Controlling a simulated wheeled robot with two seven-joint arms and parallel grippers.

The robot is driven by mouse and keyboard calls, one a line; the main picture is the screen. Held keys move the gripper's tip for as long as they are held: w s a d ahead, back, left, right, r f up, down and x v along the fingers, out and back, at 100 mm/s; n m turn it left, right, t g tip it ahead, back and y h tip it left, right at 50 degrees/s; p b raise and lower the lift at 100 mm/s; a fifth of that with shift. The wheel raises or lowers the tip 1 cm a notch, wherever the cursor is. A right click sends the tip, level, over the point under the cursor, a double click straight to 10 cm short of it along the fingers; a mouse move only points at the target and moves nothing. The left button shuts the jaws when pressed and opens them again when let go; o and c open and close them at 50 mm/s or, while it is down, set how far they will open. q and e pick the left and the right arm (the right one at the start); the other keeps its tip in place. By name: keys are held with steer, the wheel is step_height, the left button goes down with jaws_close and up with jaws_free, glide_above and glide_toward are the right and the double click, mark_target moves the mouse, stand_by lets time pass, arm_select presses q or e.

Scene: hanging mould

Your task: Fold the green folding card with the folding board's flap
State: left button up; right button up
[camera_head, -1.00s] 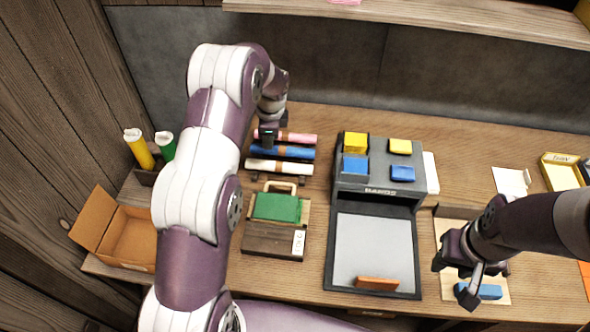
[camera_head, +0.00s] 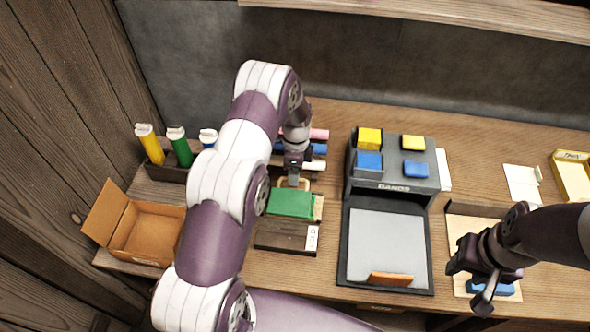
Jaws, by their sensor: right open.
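The green folding card (camera_head: 290,202) lies on the wooden folding board (camera_head: 287,236), on its upper part. The board's dark front part carries a small white label. A pale wooden handle-like loop, likely the flap's, shows at the board's back edge, partly behind my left gripper. My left gripper (camera_head: 293,181) points down at this loop, just behind the green card; its fingers are too small to tell open from shut. My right gripper (camera_head: 468,287) is open over a tray on the right, beside a blue block (camera_head: 492,288).
Coloured rolls (camera_head: 319,134) lie on a rack behind the board. A dark stand (camera_head: 391,185) with yellow and blue blocks is right of it, with a grey panel (camera_head: 386,247) in front. An open cardboard box (camera_head: 146,234) and upright tubes (camera_head: 180,147) stand left.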

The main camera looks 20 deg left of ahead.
arm_select(q)
steer(key=shift+a+f, duration=0.1)
steer(key=shift+f, duration=0.15)
jaws_close()
stand_by(1.3)
